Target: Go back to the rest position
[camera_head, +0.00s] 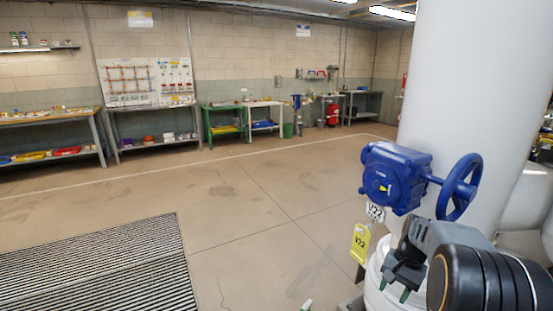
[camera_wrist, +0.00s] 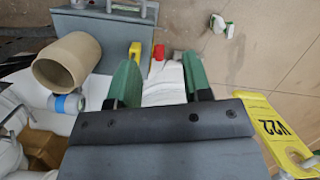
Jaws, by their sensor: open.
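My gripper (camera_head: 394,289) is at the lower right of the head view, dark grey with green fingertips, below the blue valve gearbox (camera_head: 394,178) and its blue handwheel (camera_head: 459,187). In the wrist view my gripper (camera_wrist: 160,82) shows its two green fingers apart, with nothing clearly held between them. A white, cloth-like thing (camera_wrist: 165,84) shows beyond and between the fingers; its distance from them is unclear. The tag also shows at the right of the wrist view (camera_wrist: 272,128).
A thick white column (camera_head: 455,80) stands behind the valve. Beyond the fingers are a tan cylinder (camera_wrist: 67,62), a blue-and-white roll (camera_wrist: 68,104) and a grey box (camera_wrist: 100,25). A white-and-green bottle (camera_wrist: 222,27) is on the floor. Open floor (camera_head: 250,200) lies left, with a grate (camera_head: 95,265).

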